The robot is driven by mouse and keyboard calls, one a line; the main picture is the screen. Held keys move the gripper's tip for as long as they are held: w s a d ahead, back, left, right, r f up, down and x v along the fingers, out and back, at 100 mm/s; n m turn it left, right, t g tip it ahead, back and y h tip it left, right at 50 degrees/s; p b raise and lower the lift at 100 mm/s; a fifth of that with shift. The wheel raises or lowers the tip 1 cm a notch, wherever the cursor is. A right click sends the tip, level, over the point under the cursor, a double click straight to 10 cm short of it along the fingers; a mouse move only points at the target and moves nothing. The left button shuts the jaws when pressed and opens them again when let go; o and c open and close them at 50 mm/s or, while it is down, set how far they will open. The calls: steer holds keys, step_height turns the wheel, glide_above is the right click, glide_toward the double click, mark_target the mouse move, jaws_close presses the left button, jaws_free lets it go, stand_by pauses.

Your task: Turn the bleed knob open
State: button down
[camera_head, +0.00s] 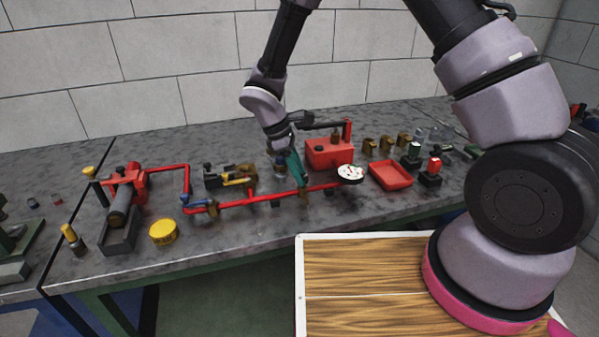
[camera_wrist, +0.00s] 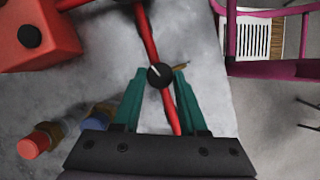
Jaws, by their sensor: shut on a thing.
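The bleed knob (camera_wrist: 160,76) is a round black knob with a white pointer line, on the red pipe (camera_wrist: 147,35) in the wrist view. The line slants toward the upper left. My gripper (camera_wrist: 159,73) has its teal fingers on either side of the knob, shut on it. A small brass-coloured piece (camera_wrist: 182,66) sticks out beside the knob, partly behind the right finger. In the head view my gripper (camera_head: 302,182) points down at the red pipe (camera_head: 275,195) near the bench front; the knob cannot be made out there.
A white round gauge (camera_head: 350,172) and a red tray (camera_head: 390,175) are to the right. A red box (camera_head: 328,153) stands behind. A yellow cap (camera_head: 163,232) and a dark cylinder (camera_head: 120,207) are at left. A wooden-topped surface (camera_head: 365,268) is in front.

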steer(key=shift+n+t, duration=0.3)
steer(key=shift+n, duration=0.4)
steer(key=shift+c, duration=2.2)
jaws_free()
steer(key=v, duration=1)
steer(key=shift+r, duration=0.4)
steer(key=shift+s+a, duration=0.1)
steer(key=shift+a, duration=0.05)
